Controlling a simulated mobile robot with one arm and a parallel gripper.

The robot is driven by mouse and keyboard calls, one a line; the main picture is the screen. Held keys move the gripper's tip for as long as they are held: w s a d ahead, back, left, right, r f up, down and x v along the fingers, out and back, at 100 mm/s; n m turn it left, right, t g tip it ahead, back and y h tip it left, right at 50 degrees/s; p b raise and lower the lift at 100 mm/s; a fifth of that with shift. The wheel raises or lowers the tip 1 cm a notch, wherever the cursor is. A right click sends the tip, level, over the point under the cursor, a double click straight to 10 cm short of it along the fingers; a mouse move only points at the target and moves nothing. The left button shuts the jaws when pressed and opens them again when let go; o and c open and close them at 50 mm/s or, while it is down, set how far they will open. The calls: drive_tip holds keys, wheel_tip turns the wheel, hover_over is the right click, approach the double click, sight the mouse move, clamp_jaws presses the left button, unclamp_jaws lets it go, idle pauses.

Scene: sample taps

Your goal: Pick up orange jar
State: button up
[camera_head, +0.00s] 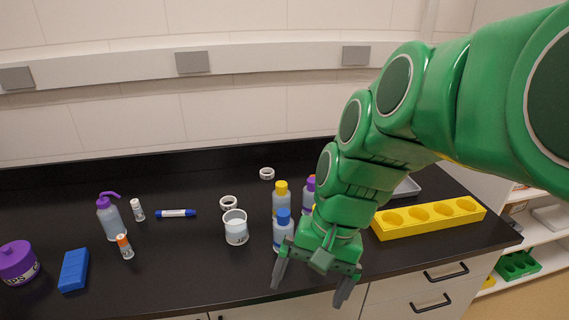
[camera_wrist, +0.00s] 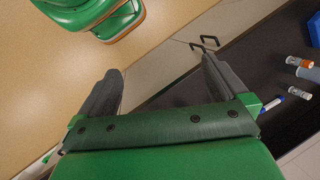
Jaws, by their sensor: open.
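In the wrist view, a small orange-and-clear container (camera_wrist: 299,64) at the right edge looks like the same jar, though I cannot be sure. My gripper (camera_head: 313,288) is open and empty at the counter's front edge, pointing down, well to the right of this jar. Its two fingers also show in the wrist view (camera_wrist: 160,90), with nothing between them.
A blue block (camera_head: 73,270) and purple jar (camera_head: 17,263) are at left, near a wash bottle (camera_head: 110,218), white-capped vial (camera_head: 138,210) and marker (camera_head: 176,213). A beaker (camera_head: 236,228) and blue-capped bottle (camera_head: 283,232) stand left of my gripper. A yellow rack (camera_head: 430,233) is right.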

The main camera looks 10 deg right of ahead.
drive_tip(key=w+d+r+m+t+y, duration=0.1)
drive_tip(key=w+d+m+t+y, duration=0.15)
drive_tip(key=w+m, duration=0.5)
drive_tip(key=w+d+r+m+t+y, duration=0.1)
drive_tip(key=w+d+m+t+y, duration=0.2)
drive_tip(key=w, duration=0.8)
drive_tip(key=w+d+f+m+t, duration=0.1)
drive_tip(key=w+d+m+t, duration=0.2)
drive_tip(key=d, duration=0.4)
drive_tip(key=w+d+m+t, duration=0.1)
drive_tip(key=w+d+m, duration=0.3)
drive_tip(key=d+m, duration=0.25)
drive_tip(key=w+d+f+m+t, duration=0.1)
drive_tip(key=w+d+m+t, duration=0.2)
drive_tip(key=d, duration=0.5)
drive_tip(key=shift+m+g+h, duration=0.35)
drive_tip(key=shift+m, duration=0.15)
wheel_tip(320, 180, down, 16)
drive_tip(key=shift+d+f, duration=0.15)
drive_tip(key=shift+w+f, duration=0.15)
drive_tip(key=shift+f, duration=0.05)
drive_tip(key=shift+a+r+x, duration=0.15)
drive_tip(key=shift+x, duration=1.2)
drive_tip(key=shift+a+r+x, duration=0.1)
drive_tip(key=shift+r+x, duration=0.05)
drive_tip(key=shift+x, duration=2.25)
